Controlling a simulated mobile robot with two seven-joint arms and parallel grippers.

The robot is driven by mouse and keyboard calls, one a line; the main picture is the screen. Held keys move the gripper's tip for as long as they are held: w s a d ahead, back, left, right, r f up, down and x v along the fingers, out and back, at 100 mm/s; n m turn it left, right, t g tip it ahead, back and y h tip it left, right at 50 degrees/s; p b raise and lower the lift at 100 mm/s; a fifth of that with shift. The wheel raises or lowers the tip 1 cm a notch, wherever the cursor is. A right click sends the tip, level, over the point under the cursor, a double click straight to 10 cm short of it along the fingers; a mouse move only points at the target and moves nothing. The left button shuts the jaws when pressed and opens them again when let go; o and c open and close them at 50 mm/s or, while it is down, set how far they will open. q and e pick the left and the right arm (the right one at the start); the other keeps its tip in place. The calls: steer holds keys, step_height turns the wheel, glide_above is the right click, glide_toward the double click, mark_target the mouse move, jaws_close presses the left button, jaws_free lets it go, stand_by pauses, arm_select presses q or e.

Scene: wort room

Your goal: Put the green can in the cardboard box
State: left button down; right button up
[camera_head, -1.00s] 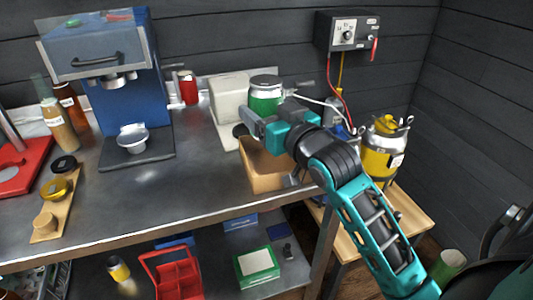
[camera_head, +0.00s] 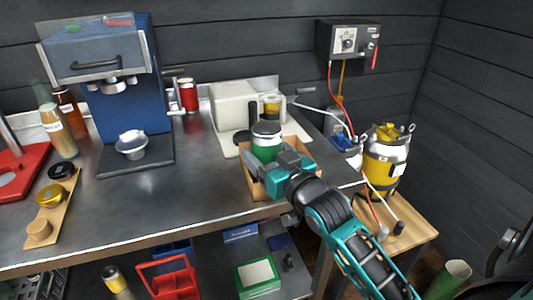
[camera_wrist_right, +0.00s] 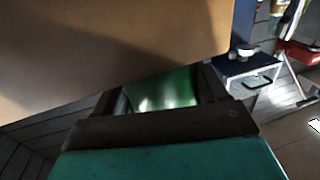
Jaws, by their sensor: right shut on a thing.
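The green can (camera_head: 267,148) has a dark lid and stands upright in my right gripper (camera_head: 264,163). That gripper is shut on the can and is at the cardboard box (camera_head: 252,180). In the head view the can's lower part is hidden by the gripper and the box, so I cannot tell whether it touches the box floor. In the right wrist view the green can (camera_wrist_right: 163,90) shows between the fingers, and a brown box wall (camera_wrist_right: 120,45) fills the upper left. My left gripper is not in view.
A blue press machine (camera_head: 125,110) is to the left. The bench (camera_head: 190,200) is clear left of the box. A yellow canister (camera_head: 385,160) stands at right.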

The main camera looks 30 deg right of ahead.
steer(key=shift+f, duration=0.45)
steer(key=o, duration=1.3)
steer(key=shift+r, duration=0.5)
steer(key=s, duration=1.2)
steer(key=s+a+f+n+g, duration=0.1)
steer(key=a+f+g, duration=0.1)
steer(key=f, duration=0.6)
steer(key=s+a+f+n+g+y, duration=0.1)
steer(key=s+a+f+g, duration=0.1)
steer(key=a+f, duration=0.3)
steer(key=s+a+f+g+y, duration=0.1)
steer(key=s+a+f+g, duration=0.1)
steer(key=f, duration=1.1)
steer(key=shift+s+a+n+g, duration=0.2)
steer(key=shift+a+n+g, duration=0.3)
steer(key=shift+a, duration=0.6)
